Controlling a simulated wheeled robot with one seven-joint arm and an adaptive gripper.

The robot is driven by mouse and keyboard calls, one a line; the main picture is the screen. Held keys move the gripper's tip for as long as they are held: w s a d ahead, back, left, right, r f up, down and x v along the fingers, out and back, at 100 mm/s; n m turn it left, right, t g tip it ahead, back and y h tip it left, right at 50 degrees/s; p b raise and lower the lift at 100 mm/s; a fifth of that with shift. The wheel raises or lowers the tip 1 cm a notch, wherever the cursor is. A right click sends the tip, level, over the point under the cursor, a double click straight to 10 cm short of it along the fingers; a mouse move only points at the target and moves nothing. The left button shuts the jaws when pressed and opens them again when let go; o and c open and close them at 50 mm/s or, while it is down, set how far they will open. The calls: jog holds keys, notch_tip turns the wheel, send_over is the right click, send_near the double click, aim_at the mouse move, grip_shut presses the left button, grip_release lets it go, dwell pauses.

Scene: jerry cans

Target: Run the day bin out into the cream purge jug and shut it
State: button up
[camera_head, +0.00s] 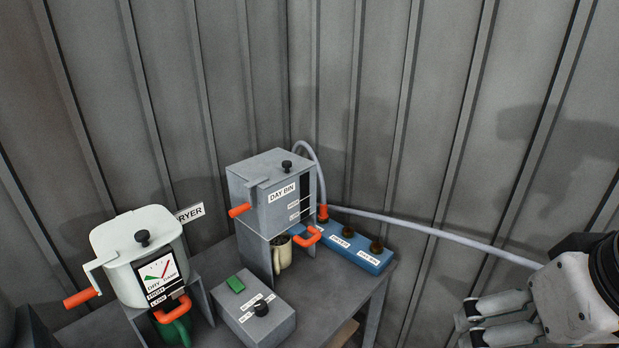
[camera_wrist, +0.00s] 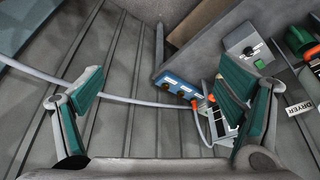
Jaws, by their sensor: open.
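The day bin (camera_head: 272,194) is a grey box with a black knob on its lid and a label reading DAY BIN. It stands on a grey stand on the table. An orange handle (camera_head: 240,210) sticks out at its left, and another orange handle (camera_head: 308,237) sits low at its front. The cream jug (camera_head: 283,255) stands under the bin, partly hidden by the stand and the low handle; its contents are unclear. My gripper (camera_head: 487,318) is at the lower right, well away from the bin. In the wrist view my gripper (camera_wrist: 158,108) has its green-padded fingers wide apart with nothing between them.
The white dryer (camera_head: 142,262) with orange handles and a gauge stands at the left. A grey control box (camera_head: 252,312) with a green switch and black knob is in front. A blue strip (camera_head: 352,250) with dark caps lies right of the bin. A grey hose (camera_head: 440,232) stretches right.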

jog(key=shift+w+a+f, duration=0.1)
jog(key=shift+w, duration=0.05)
jog(key=c, duration=0.6)
jog(key=w+a+f+m+y+b, duration=0.1)
jog(key=w+a, duration=0.1)
jog(key=w+a+f+m+g+y, duration=0.1)
jog(key=w+a+m, duration=0.1)
jog(key=w+a+f+m+y+b, duration=0.1)
jog(key=w+a, duration=0.2)
jog(key=shift+f+y+b, duration=0.3)
jog(key=shift+f+y, duration=0.1)
grip_shut()
jog(key=w+a+f+m+y+b, duration=0.2)
jog(key=w+a+f+m, duration=0.15)
jog(key=w, duration=0.25)
jog(key=w+a+f+m+y+b, duration=0.1)
jog(key=w+a+f+m+y, duration=0.1)
jog(key=w+m, duration=0.35)
jog(key=w+f+m+t+b, duration=0.3)
jog(key=w+f+m+b, duration=0.1)
jog(key=w+f+m, duration=1.2)
jog(key=w+a+f+n, duration=0.3)
jog(key=w+a+f, duration=0.2)
jog(key=w+a, duration=0.4)
jog(key=shift+b, duration=0.4)
